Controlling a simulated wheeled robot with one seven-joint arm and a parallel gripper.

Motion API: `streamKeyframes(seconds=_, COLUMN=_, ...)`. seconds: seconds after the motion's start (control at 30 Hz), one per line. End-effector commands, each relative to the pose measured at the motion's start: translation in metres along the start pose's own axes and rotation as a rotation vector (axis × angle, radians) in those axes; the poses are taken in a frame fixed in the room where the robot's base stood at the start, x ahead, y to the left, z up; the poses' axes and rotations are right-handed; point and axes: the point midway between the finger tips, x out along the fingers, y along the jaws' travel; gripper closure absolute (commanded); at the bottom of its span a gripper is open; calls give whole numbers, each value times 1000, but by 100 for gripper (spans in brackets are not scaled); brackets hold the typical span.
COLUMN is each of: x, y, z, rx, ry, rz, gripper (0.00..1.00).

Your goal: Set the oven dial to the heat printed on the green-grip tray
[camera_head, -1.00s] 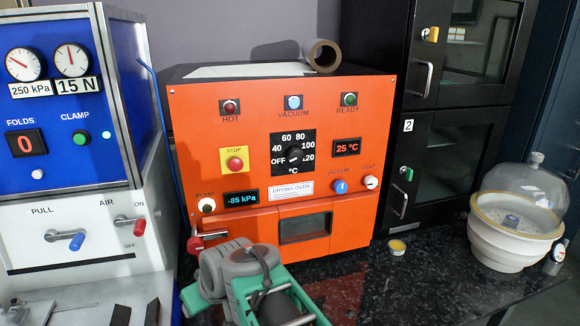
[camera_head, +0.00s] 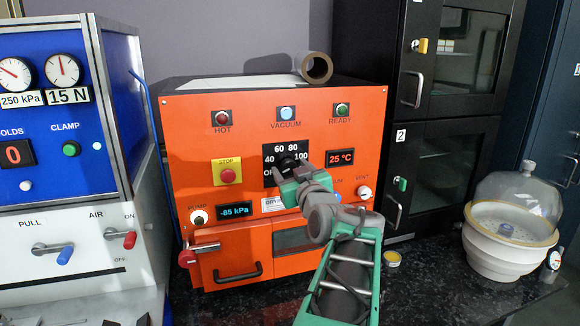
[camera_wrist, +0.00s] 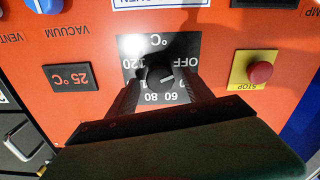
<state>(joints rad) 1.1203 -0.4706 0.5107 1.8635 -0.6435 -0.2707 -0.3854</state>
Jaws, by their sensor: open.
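The dial is a black knob (camera_wrist: 158,76) on a black scale plate with OFF, 40, 60, 80, 100 and 120 on the orange oven (camera_head: 185,130). The wrist view is upside down; there the knob's white mark points to the OFF side. My gripper (camera_wrist: 161,86) is open, its two dark fingers on either side of the knob; I cannot tell if they touch it. In the head view my gripper (camera_head: 285,170) covers the lower part of the scale plate. I see no green-grip tray in either view.
The temperature display (camera_head: 340,158) reads 25 °C. A red STOP button (camera_head: 228,176) lies left of the dial, a white VENT knob (camera_head: 364,192) lower right. A red-ended lever (camera_head: 188,257) is at lower left. A glass-domed vessel (camera_head: 512,215) stands on the dark bench.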

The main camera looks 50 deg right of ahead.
Motion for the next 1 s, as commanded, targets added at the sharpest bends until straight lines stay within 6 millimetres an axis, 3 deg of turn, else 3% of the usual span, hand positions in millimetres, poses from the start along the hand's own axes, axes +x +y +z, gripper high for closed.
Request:
streamKeyframes(seconds=0.3, x=7, y=0, z=1, rx=0, ry=0, rz=0, gripper=41)
streamKeyframes(seconds=1.0, x=7, y=-1, z=1, rx=1, ry=-1, rz=0, gripper=98)
